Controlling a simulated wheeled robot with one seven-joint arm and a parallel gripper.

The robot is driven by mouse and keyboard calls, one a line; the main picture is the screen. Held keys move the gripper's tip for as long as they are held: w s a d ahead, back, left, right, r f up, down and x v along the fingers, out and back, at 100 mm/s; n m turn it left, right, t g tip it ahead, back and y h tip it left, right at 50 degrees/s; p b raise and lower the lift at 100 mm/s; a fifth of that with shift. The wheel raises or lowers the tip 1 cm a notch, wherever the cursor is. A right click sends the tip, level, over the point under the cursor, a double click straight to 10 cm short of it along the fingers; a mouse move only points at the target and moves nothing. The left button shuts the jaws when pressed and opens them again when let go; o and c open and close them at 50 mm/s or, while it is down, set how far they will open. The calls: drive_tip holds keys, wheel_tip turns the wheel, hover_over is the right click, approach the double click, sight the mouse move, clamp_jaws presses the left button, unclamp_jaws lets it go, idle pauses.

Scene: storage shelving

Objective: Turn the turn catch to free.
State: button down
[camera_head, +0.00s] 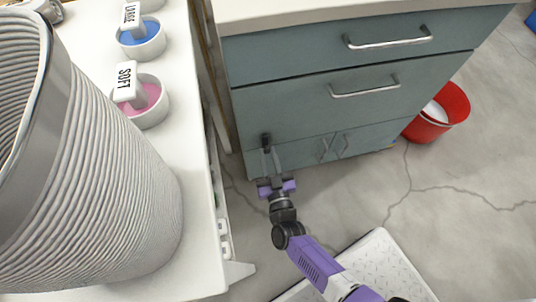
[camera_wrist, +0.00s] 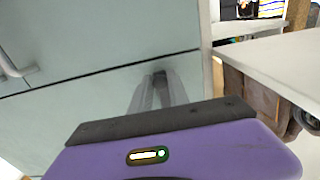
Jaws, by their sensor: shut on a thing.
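The turn catch (camera_head: 266,138) is a small dark piece on the front of the grey-green cabinet, near its left edge at the seam between the lower drawer and the doors. My gripper (camera_head: 267,153) reaches up to it from below, with its grey fingers shut on it. In the wrist view, the dark catch (camera_wrist: 160,76) shows between the tips of my gripper (camera_wrist: 161,84). The fingers hide much of the catch, so I cannot tell its exact angle.
The cabinet has drawers with bar handles (camera_head: 365,88) and small doors with handles (camera_head: 343,145). A white table (camera_head: 205,190) with a ribbed basket (camera_head: 110,190) and labelled bowls (camera_head: 150,105) stands close on the left. A red bucket (camera_head: 450,105) is at the right.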

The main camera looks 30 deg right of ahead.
drive_tip(key=shift+f, duration=0.1)
idle(0.3)
drive_tip(key=c, duration=1.3)
unclamp_jaws()
drive_tip(key=shift+s, duration=0.1)
drive_tip(key=shift+p+v, duration=0.7)
drive_tip(key=shift+v, duration=3.15)
